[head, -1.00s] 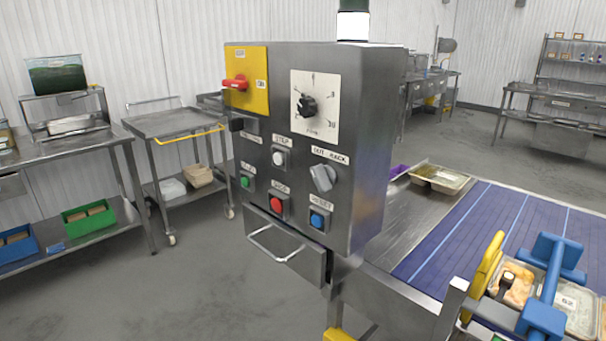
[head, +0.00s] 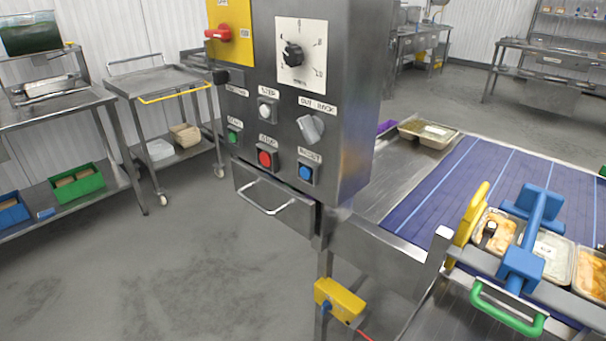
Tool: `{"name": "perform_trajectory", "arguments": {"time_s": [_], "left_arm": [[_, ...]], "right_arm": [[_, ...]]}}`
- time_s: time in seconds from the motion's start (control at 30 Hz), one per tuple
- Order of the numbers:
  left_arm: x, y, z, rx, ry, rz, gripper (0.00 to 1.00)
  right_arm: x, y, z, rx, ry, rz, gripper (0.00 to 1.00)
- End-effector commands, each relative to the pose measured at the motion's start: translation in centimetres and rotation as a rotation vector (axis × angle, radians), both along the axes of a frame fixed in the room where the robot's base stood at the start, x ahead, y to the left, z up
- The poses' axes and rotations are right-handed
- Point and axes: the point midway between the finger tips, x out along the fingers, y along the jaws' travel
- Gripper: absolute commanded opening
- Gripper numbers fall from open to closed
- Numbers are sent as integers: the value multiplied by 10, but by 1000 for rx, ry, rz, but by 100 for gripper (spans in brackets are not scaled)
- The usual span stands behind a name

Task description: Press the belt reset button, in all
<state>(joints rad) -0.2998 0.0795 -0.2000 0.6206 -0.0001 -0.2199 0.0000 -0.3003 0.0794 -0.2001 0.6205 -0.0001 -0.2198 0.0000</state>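The blue button (head: 305,172) under a label that appears to read RESET sits at the lower right of the grey control box (head: 345,110). The red button (head: 265,158) is to its left and the green button (head: 233,136) is further left. A white button (head: 265,111) and a grey selector switch (head: 310,127) are above them. The blue belt (head: 470,195) runs to the right of the box. Neither of my grippers shows in the head view, and nothing touches the buttons.
A drawer handle (head: 264,202) juts out below the buttons. A yellow box (head: 339,300) is mounted low under the belt frame. A blue fixture (head: 535,235) and food trays are at the right. A trolley (head: 165,85) stands at the left; the floor in front is clear.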

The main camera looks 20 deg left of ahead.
Motion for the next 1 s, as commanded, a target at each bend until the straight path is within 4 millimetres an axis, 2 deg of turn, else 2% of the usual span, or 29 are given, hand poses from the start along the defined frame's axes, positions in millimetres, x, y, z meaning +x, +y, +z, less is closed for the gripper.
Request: {"name": "perform_trajectory", "arguments": {"time_s": [0.03, 0.33, 1.0], "left_arm": [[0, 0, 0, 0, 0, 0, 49], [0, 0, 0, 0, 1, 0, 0], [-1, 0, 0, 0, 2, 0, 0]], "right_arm": [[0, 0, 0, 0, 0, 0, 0], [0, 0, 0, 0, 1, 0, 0], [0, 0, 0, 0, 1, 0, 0]]}}
